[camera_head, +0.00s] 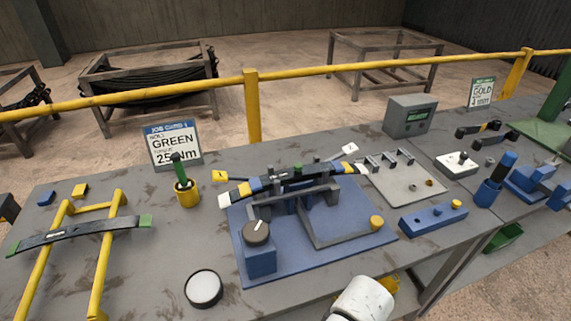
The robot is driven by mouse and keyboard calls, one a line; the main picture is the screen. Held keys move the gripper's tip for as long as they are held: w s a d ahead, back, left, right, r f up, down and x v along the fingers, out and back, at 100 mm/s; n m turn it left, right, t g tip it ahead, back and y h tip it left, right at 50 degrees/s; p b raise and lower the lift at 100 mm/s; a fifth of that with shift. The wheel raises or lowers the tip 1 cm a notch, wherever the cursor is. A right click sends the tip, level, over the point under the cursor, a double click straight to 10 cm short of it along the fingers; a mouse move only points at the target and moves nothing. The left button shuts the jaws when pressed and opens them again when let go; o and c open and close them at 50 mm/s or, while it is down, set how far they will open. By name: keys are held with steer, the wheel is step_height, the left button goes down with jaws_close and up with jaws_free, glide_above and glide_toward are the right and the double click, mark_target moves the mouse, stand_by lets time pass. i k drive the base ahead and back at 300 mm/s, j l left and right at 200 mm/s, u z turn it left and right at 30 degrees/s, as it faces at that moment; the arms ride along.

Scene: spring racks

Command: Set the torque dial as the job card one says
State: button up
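Job card one (173,148) stands at the back left of the bench. It reads bolt GREEN and what looks like 25 Nm; the small print is blurred. A dark round dial (257,232) sits on a blue block (261,263) at the front left corner of a blue fixture plate. Its white pointer line aims to the upper right. No scale marks on it are readable. A white rounded part of my arm (362,300) shows at the bottom edge, apart from the dial.
A clamped leaf spring (290,176) spans the fixture behind the dial. A yellow cup (187,193) holds a green-handled tool. A round white-topped disc (204,289) lies front left. A yellow rail (285,75) runs behind.

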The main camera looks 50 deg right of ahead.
mark_target(463, 156)
steer(key=z, duration=2.05)
steer(key=k+j+u, duration=0.1)
steer(key=u, duration=0.3)
steer(key=j+u, duration=0.35)
steer(key=k+j+u, duration=0.1)
steer(key=u, duration=0.3)
steer(key=j+u, duration=0.35)
steer(key=k+l+z, duration=0.15)
steer(key=l, duration=0.4)
steer(key=k+l+z, duration=0.15)
steer(key=l, duration=0.4)
steer(key=k+l+z, duration=0.15)
steer(key=l, duration=0.45)
steer(key=l+z, duration=0.1)
steer(key=l, duration=0.5)
steer(key=k, duration=0.05)
